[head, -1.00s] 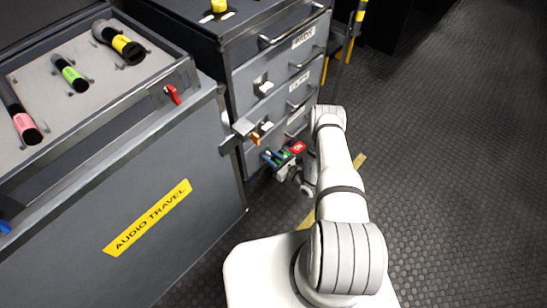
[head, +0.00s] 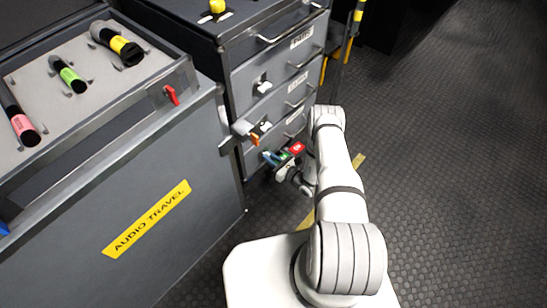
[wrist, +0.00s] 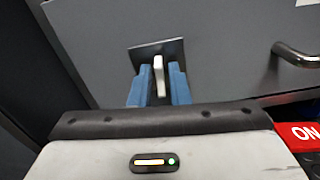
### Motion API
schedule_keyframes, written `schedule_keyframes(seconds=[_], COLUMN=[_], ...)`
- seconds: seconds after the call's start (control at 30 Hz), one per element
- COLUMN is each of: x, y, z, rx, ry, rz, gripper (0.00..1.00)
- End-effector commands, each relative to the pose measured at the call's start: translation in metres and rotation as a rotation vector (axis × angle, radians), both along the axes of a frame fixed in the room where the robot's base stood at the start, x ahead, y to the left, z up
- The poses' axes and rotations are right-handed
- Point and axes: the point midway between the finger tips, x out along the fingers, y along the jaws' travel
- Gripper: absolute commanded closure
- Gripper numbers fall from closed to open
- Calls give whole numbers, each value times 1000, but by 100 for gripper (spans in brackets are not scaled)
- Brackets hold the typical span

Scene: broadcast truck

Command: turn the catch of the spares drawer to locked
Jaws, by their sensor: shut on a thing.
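The grey drawer cabinet (head: 275,75) stands beyond the case, with several drawers down its front. In the wrist view, a white catch lever (wrist: 158,76) stands out from a dark square plate (wrist: 146,52) on a grey drawer front (wrist: 225,60). The lever looks roughly upright in that picture. My gripper (wrist: 158,88) has its blue fingers on both sides of the lever, shut on it. In the head view, my gripper (head: 269,158) is low at the cabinet front, and the catch it holds is hidden there. I cannot read this drawer's label.
A metal bracket with an orange lever (head: 254,139) sticks out near my gripper. The AUDIO TRAVEL case (head: 150,215) with microphones stands at left. Dark floor (head: 450,150) is free at right.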

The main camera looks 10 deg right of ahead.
Motion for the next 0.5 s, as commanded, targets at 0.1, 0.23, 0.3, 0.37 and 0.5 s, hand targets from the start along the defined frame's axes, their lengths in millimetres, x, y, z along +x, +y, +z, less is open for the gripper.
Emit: schedule_keyframes(seconds=[0.1, 0.23, 0.3, 0.37, 0.5], x=[3, 3, 3, 4, 4], y=[-3, -3, -3, -3, -3], z=[1, 1, 1, 1, 1], rx=[3, 12, 17, 22, 43], ry=[-1, 4, 7, 11, 26], rz=[-8, -10, -9, -9, -9], gripper=[100, 100, 100, 100, 100])
